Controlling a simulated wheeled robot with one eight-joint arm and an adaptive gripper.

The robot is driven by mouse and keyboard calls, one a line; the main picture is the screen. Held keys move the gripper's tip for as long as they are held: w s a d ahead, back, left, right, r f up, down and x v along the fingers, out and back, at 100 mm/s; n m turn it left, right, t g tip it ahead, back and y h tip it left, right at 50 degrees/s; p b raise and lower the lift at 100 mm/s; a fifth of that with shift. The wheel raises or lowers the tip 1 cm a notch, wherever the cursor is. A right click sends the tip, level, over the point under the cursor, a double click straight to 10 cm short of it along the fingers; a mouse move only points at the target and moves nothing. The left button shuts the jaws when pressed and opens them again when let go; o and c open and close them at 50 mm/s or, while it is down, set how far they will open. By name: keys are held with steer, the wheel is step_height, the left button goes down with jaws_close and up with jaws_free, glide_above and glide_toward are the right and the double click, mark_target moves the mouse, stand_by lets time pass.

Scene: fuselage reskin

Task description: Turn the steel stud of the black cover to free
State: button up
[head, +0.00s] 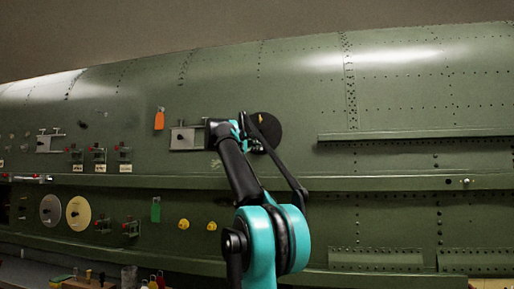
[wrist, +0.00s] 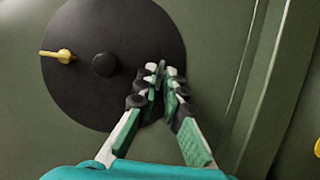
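The black cover (wrist: 90,25) is a round dark disc on the green skin. In the head view the cover (head: 267,128) is partly behind my arm. It has a black knob (wrist: 104,64) at its middle and a yellow stud (wrist: 62,56) with a wing near its left edge. My gripper (wrist: 161,72) is at the right part of the disc, its fingertips close together. A small greyish piece, seemingly the steel stud (wrist: 162,66), shows between the tips; the fingers hide most of it, and its turn angle cannot be read.
A raised green ledge (wrist: 250,90) runs along the right in the wrist view. Left of the cover are a grey plate (head: 184,138) and an orange tag (head: 159,118). Yellow knobs (head: 183,223), round discs (head: 78,213) and a green tag (head: 155,210) sit lower on the fuselage.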

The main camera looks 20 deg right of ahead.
steer(key=shift+n, duration=0.3)
jaws_close()
steer(key=n+t, duration=0.3)
steer(key=n, duration=0.4)
steer(key=n+t+y, duration=0.1)
steer(key=n+t, duration=0.1)
steer(key=n, duration=0.5)
steer(key=f+n+t+y, duration=0.1)
steer(key=n+t, duration=0.2)
steer(key=n, duration=0.4)
steer(key=shift+s+d+t, duration=0.25)
steer(key=shift+d+t, duration=0.05)
steer(key=shift+d, duration=0.1)
steer(key=shift+n+y, duration=0.3)
steer(key=shift+n, duration=0.4)
steer(key=o, duration=0.5)
jaws_free()
steer(key=shift+s, duration=0.1)
